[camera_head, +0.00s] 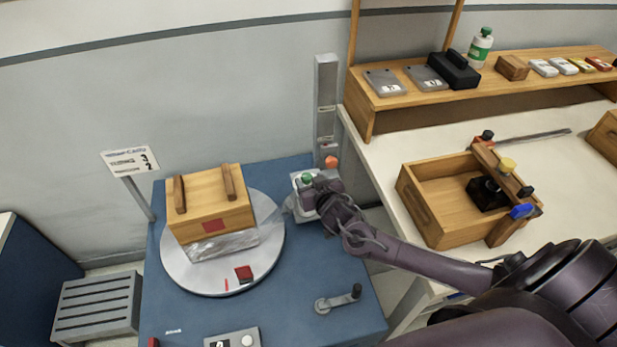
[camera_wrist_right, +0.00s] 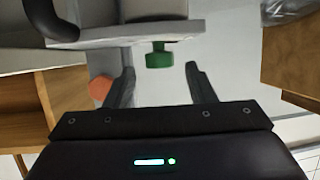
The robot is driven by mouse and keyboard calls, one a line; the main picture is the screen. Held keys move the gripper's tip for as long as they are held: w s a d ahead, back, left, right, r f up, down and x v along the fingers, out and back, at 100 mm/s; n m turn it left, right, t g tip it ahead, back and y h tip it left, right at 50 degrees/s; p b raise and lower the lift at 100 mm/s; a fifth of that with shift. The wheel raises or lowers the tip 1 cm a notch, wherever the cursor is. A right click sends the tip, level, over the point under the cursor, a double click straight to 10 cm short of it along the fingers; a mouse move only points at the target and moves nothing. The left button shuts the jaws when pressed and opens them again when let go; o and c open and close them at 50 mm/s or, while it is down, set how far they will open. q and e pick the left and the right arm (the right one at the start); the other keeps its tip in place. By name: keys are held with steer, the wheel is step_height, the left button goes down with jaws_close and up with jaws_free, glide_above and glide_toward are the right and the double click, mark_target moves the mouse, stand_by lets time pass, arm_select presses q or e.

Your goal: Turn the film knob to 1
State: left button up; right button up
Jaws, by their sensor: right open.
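The green knob (camera_head: 307,179) sits on a white film carriage (camera_head: 298,186) beside the turntable; clear film (camera_head: 285,208) runs from there toward the wooden box. My right gripper (camera_head: 318,192) is at the carriage, close to the knob. In the right wrist view the green knob (camera_wrist_right: 159,55) lies between and slightly beyond the open fingertips (camera_wrist_right: 159,70), with a gap on each side. No number on the knob can be read. My left gripper is not in view.
A wooden box (camera_head: 210,205) with clear film around its lower part stands on the round turntable (camera_head: 180,270). A grey post (camera_head: 326,95) with an orange knob (camera_head: 331,162) rises behind the carriage. A crank (camera_head: 338,299) is at the front. A sign (camera_head: 130,161) stands left.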

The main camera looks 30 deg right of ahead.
mark_target(307, 179)
steer(key=shift+x, duration=1.1)
steer(key=c, duration=1)
